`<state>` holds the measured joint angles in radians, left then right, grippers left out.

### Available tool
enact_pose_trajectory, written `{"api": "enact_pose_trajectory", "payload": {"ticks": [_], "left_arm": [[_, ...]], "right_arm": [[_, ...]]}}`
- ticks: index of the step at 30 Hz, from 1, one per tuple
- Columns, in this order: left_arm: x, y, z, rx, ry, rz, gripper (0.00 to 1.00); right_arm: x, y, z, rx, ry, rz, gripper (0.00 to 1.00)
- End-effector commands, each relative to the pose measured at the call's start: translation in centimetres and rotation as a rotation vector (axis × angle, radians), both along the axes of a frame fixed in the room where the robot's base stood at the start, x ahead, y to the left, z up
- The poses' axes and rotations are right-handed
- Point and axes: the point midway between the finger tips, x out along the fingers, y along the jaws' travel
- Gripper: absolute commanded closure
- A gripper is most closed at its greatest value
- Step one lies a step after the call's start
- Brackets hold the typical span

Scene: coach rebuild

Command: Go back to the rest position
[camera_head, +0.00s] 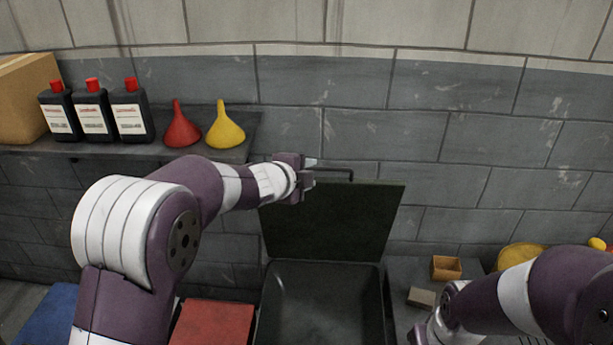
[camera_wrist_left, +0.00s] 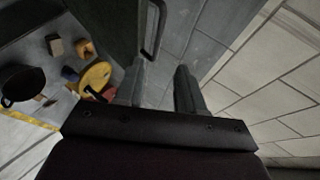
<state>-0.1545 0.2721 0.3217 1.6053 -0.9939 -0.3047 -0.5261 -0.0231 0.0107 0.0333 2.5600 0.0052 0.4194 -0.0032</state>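My left gripper (camera_head: 310,173) is open and empty in the head view, at the top edge of a raised dark lid (camera_head: 340,222). A thin dark handle (camera_head: 343,171) on the lid is right beside its fingertips. In the left wrist view the two fingers (camera_wrist_left: 160,85) are apart, with only wall between them, and the handle (camera_wrist_left: 157,28) shows just beside one finger. I cannot tell if they touch. My right gripper (camera_head: 430,332) is low at the right in the head view, partly cut off by the frame's bottom edge; its fingers do not show clearly.
An open black bin (camera_head: 320,300) stands below the lid. A shelf (camera_head: 200,153) at the left holds dark bottles (camera_head: 92,110), a red funnel (camera_head: 181,128) and a yellow funnel (camera_head: 225,130). A small wooden box (camera_head: 446,268) and a block (camera_head: 421,298) lie near my right arm.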

Motion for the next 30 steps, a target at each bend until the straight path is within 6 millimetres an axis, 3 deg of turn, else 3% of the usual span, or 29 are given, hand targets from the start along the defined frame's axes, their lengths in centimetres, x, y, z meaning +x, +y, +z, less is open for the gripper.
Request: {"api": "enact_pose_trajectory", "payload": {"ticks": [8, 11, 14, 15, 18, 21, 24, 26, 30], "left_arm": [[0.0, 0.3, -0.2, -0.018, 0.019, 0.026, 0.62], [-1.3, 2.7, -3.6, -0.117, 0.185, 0.224, 0.62], [-6.7, 6.8, -9.7, -0.263, 0.449, 0.559, 0.62], [-9.7, 8.4, -12.2, -0.320, 0.554, 0.704, 0.62], [-17.8, 11.3, -17.0, -0.442, 0.781, 1.039, 0.62], [-25.4, 12.5, -20.3, -0.530, 0.953, 1.305, 0.62], [-30.9, 12.8, -22.3, -0.593, 1.060, 1.473, 0.62], [-32.9, 12.9, -23.4, -0.625, 1.086, 1.521, 0.62], [-32.8, 13.4, -23.2, -0.657, 1.062, 1.524, 0.62]], "right_arm": [[0.0, 0.0, 0.0, 0.000, 0.000, 0.000, 0.57], [0.0, 0.0, 0.0, 0.000, 0.000, 0.000, 0.57], [0.0, 0.0, -1.1, 0.000, 0.000, 0.000, 0.57], [0.0, 0.0, -1.8, 0.000, 0.000, 0.000, 0.57], [0.0, 0.0, -3.5, 0.000, 0.000, 0.000, 0.57], [0.0, 0.0, -5.2, 0.000, 0.000, 0.000, 0.57], [0.0, 0.0, -6.7, 0.000, 0.000, 0.000, 0.57], [0.0, 0.0, -7.9, 0.000, 0.000, 0.000, 0.57], [0.0, 0.0, -8.4, 0.000, 0.001, 0.000, 0.57]]}}
